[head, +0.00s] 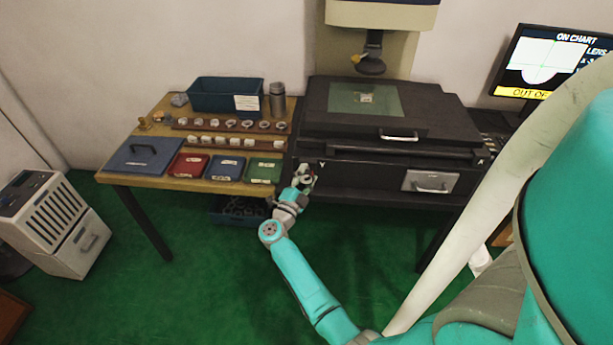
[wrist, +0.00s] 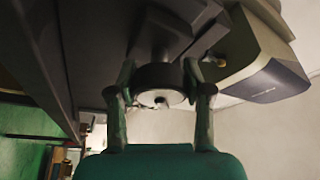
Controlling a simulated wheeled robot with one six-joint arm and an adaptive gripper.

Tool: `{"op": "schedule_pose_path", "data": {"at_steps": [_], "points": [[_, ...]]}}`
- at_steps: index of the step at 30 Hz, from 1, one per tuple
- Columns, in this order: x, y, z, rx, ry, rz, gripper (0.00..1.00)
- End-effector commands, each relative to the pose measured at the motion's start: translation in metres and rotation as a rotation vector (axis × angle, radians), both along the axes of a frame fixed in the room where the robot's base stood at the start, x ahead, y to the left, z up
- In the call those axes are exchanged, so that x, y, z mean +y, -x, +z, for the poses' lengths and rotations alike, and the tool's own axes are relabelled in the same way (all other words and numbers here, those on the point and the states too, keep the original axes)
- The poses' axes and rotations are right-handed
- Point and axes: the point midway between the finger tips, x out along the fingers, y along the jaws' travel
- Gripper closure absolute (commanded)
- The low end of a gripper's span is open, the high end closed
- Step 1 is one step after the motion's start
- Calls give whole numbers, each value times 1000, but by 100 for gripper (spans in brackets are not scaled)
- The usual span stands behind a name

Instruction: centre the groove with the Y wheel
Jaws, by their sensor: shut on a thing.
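My gripper (head: 305,178) is at the left front of the dark measuring machine (head: 345,155), next to the Y mark. In the wrist view my gripper (wrist: 160,98) has its two fingers on either side of the round grey Y wheel (wrist: 160,80), shut on it. In the head view the wheel is mostly hidden by the gripper. A small ring lies on the glass stage (head: 345,98) under the lens (head: 371,66).
A wooden table (head: 120,178) at the left carries a blue bin (head: 215,95), a metal flask (head: 277,98), rows of rings, and red (head: 188,165), blue (head: 225,168) and green trays (head: 264,170). A drawer-like handle plate (head: 428,182) is on the machine's right front.

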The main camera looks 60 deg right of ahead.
Motion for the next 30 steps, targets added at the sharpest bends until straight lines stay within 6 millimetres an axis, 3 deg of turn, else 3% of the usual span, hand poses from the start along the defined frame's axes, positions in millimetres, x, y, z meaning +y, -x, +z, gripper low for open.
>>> {"op": "schedule_pose_path", "data": {"at_steps": [6,7,9,10,22,30], "points": [[-1,0,0,0,0,-1,85],[-1,0,0,0,0,-1,45],[-1,0,0,0,0,-1,28],[0,0,0,1,1,-1,24],[6,0,-1,1,0,1,24],[50,1,-10,3,0,4,24]]}}
